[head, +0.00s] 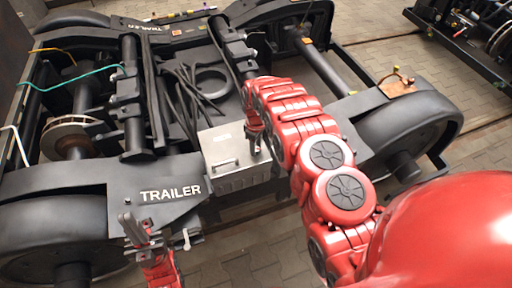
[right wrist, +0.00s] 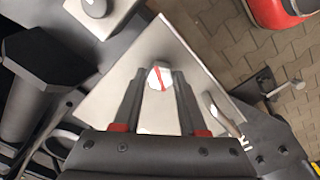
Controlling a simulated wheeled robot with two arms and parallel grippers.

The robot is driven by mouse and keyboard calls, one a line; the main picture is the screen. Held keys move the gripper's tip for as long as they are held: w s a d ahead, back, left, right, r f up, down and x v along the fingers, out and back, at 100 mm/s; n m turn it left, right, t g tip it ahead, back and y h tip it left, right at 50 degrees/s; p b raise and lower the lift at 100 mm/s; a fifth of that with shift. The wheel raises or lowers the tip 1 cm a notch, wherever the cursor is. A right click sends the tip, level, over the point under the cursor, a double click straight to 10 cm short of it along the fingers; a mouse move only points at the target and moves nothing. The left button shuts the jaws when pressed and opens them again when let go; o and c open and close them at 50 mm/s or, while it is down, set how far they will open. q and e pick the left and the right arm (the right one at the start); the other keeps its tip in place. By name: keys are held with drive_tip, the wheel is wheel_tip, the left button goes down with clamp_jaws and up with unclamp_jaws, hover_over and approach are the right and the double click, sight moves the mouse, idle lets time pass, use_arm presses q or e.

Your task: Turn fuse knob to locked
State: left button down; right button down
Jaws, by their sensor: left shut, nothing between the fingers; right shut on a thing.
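The fuse box (head: 222,143) is a silver metal box with a handle on its lid, set in the middle of the black trailer bogie frame. In the right wrist view its pale lid (right wrist: 110,100) fills the middle. The fuse knob (right wrist: 157,72) is light with a red stripe that runs slightly slanted. My right gripper (right wrist: 159,82) is shut on the knob, one dark finger on each side. In the head view my right gripper (head: 254,143) is over the box and hides the knob. My left gripper (head: 135,230) is shut and empty, in front of the TRAILER plate.
The bogie has large dark wheel housings at left (head: 45,215) and right (head: 405,125). Cables (head: 185,90) lie behind the box. A lid handle (right wrist: 222,112) is close to my right fingers. Paved floor (head: 235,265) is open in front.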

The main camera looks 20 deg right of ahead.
drive_tip(key=m+b, duration=0.1)
drive_tip(key=m, duration=1.1)
drive_tip(key=shift+m, duration=0.3)
idle(0.4)
drive_tip(key=shift+c, duration=2.2)
unclamp_jaws()
drive_tip(key=shift+r, duration=0.15)
